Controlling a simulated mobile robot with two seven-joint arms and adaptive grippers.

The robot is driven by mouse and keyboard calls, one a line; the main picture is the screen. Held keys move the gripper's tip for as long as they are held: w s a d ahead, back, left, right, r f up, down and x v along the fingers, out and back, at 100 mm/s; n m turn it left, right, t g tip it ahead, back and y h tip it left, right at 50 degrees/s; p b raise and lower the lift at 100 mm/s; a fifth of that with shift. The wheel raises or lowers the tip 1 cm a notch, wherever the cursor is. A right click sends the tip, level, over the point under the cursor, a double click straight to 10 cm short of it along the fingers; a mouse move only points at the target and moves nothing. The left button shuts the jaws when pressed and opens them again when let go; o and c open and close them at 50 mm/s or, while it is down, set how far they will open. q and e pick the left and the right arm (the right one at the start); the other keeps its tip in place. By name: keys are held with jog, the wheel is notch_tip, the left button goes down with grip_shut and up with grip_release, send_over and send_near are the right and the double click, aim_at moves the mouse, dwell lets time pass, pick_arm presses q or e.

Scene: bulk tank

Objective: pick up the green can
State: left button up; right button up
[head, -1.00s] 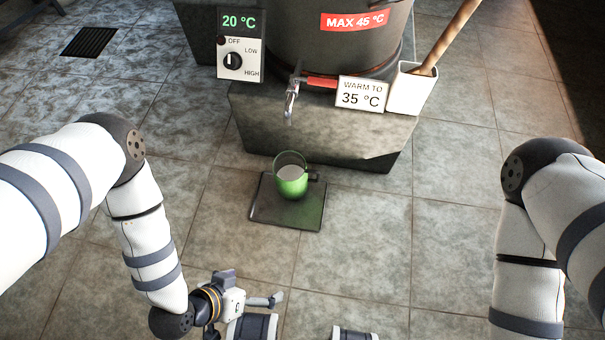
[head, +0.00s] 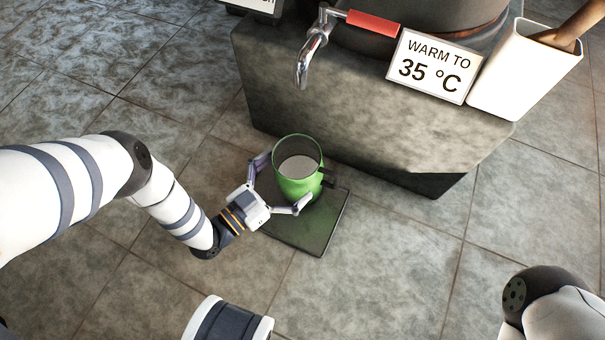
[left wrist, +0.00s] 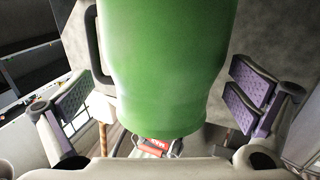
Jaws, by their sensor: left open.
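The green can (head: 297,187) stands upright on a dark square mat (head: 312,234) on the floor. It has a greyish-white inside and a dark handle on its right side. My left gripper (head: 279,184) is open, with one finger on each side of the can in the head view. In the left wrist view the can (left wrist: 168,70) fills the middle between the spread finger pads, with gaps showing on both sides. The right gripper is outside the head view; only part of my right arm shows at the lower right.
A stone block (head: 345,110) stands just behind the can, with a metal tap (head: 310,48) with a red handle above it. A "WARM TO 35 °C" sign (head: 432,67) and a white holder (head: 523,75) stand at the right. The tiled floor in front is clear.

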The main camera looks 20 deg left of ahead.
aim_at(313, 151)
pick_arm(q)
jog(key=b+x, duration=0.1)
jog(key=x, duration=0.3)
jog(key=shift+w+a+r, duration=0.1)
jog(key=shift+w+r, duration=0.05)
jog(key=shift+w, duration=0.15)
jog(key=c, duration=1.6)
jog(key=shift+c, duration=1.4)
jog(key=shift+r, duration=0.2)
